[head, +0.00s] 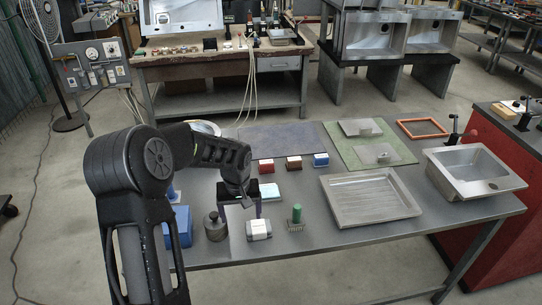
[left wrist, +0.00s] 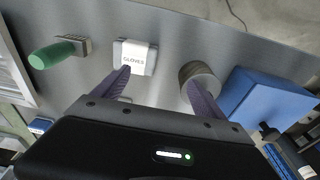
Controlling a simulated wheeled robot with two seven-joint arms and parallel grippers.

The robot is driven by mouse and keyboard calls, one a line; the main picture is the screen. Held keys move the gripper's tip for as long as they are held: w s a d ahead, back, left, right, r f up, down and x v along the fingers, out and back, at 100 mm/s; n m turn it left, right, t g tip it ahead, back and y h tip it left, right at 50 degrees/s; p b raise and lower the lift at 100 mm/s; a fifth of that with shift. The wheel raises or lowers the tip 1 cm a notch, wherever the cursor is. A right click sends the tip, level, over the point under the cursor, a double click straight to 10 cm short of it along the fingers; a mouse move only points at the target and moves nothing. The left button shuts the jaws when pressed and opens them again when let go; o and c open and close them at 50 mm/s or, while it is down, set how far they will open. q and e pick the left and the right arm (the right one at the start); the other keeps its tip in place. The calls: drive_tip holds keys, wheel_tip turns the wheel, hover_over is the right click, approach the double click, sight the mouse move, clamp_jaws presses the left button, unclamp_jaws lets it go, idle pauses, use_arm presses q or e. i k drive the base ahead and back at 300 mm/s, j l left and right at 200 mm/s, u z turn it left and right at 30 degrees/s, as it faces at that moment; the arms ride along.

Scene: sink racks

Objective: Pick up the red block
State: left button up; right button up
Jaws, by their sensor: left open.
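A small red block (head: 266,166) with a pale top sits on the grey table (head: 290,210). I cannot make out the red block there. My right gripper is not in view.
A ribbed metal tray (head: 370,198) and a sink basin (head: 473,172) fill the table's right side.

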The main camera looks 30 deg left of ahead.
sight(265, 166)
drive_tip(key=i+j, duration=0.25)
drive_tip(key=i, duration=0.25)
drive_tip(key=i+j, duration=0.2)
drive_tip(key=i, duration=0.3)
